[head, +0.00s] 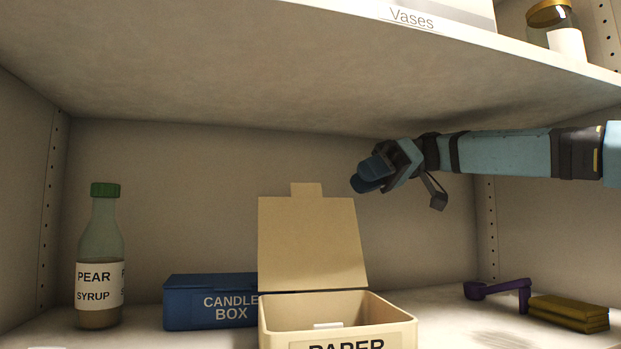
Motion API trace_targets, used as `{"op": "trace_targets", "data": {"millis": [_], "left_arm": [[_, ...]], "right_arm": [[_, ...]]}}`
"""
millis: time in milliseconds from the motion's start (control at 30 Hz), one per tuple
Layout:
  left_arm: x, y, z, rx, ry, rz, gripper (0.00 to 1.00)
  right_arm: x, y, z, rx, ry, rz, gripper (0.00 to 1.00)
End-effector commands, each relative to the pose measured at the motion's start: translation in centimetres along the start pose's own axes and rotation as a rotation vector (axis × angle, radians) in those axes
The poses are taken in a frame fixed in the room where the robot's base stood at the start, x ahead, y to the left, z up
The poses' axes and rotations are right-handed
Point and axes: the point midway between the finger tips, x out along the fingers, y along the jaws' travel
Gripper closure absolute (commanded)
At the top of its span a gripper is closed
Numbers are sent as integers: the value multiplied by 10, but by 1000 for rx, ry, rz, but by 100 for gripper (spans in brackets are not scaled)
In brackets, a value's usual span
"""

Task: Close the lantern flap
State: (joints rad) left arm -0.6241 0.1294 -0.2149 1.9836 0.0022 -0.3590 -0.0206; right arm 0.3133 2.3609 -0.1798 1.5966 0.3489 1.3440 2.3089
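An open tan box (390,308) stands at the front middle of the shelf, its label reading PAPER with the rest cut off by the frame. Its flap (310,240) stands up at the back of the box, leaning slightly back, with a small tab on top. Something small and white (328,325) shows inside the box. My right gripper (367,180) is above and to the right of the flap's top edge, apart from it in the picture. Its blue fingertips look together, with nothing seen between them. My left gripper is not in view.
A blue candle box (205,300) stands just left of the tan box, and a pear syrup bottle (100,260) farther left. A purple tool (500,290) and a yellow block (568,313) lie at right. An upper shelf (250,80) hangs close above my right arm.

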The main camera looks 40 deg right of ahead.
Motion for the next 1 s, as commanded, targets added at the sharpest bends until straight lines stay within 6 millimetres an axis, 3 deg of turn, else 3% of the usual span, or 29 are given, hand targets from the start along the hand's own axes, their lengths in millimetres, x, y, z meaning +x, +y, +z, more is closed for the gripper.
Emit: {"op": "trace_targets", "data": {"millis": [267, 500, 933, 1000], "left_arm": [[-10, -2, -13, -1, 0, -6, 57], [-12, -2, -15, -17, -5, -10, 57], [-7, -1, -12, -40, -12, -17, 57], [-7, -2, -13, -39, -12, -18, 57]], "right_arm": [[57, -10, -20, 2, -4, -1, 70], [94, -9, -19, 2, -1, -1, 70], [105, -9, -18, -1, 2, 0, 70], [104, -9, -18, -1, 2, 0, 84]]}}
